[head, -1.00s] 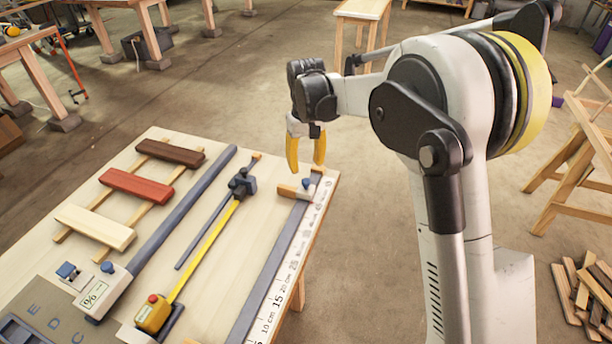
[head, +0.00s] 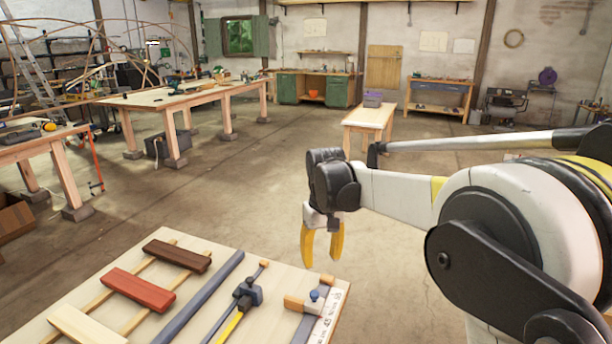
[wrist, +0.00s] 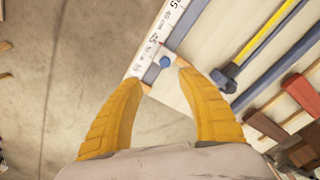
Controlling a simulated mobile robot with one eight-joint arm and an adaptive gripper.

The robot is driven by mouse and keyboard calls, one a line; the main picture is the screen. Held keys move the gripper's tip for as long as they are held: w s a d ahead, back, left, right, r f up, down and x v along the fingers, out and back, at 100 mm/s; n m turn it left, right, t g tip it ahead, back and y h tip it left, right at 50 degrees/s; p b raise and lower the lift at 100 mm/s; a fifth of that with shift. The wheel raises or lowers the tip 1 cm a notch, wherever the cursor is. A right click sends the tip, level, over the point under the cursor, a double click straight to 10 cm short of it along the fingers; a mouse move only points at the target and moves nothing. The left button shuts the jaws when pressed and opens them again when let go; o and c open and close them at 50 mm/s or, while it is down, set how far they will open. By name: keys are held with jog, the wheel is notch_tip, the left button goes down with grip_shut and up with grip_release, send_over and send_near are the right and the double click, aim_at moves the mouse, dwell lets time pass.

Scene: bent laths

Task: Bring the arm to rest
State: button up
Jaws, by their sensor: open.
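My gripper (head: 322,258) has two yellow fingers and hangs pointing down in the head view, above the far right corner of the workbench (head: 226,262). The fingers are apart with nothing between them. In the wrist view my gripper (wrist: 160,88) is open over the bench edge, with the end of the measuring rule (wrist: 146,62) and a stop with a blue knob (wrist: 166,61) beyond the fingertips. My arm reaches in from the right of the head view.
Dark brown (head: 178,255), red (head: 138,289) and pale (head: 88,325) wood blocks lie across two thin laths on the bench. A clamp with a yellow bar (head: 246,293) lies beside them. A small wooden table (head: 368,117) stands behind; open floor surrounds the bench.

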jog(key=s+d+r+m+t, duration=0.1)
jog(key=s+d+r+t, duration=0.1)
jog(key=s+d+r, duration=0.4)
jog(key=s+d+r+m+t, duration=0.1)
jog(key=s+d+r, duration=0.15)
jog(key=s, duration=0.55)
jog(key=s+d+f+m+t, duration=0.1)
jog(key=s+d+f+t, duration=0.1)
jog(key=s, duration=0.4)
jog(key=s+d+f+m+t, duration=0.1)
jog(key=s+d+f, duration=0.2)
jog(key=s, duration=0.4)
jog(key=shift+s+d+f+t, duration=0.2)
jog(key=shift+d+t, duration=0.2)
jog(key=shift+d, duration=0.15)
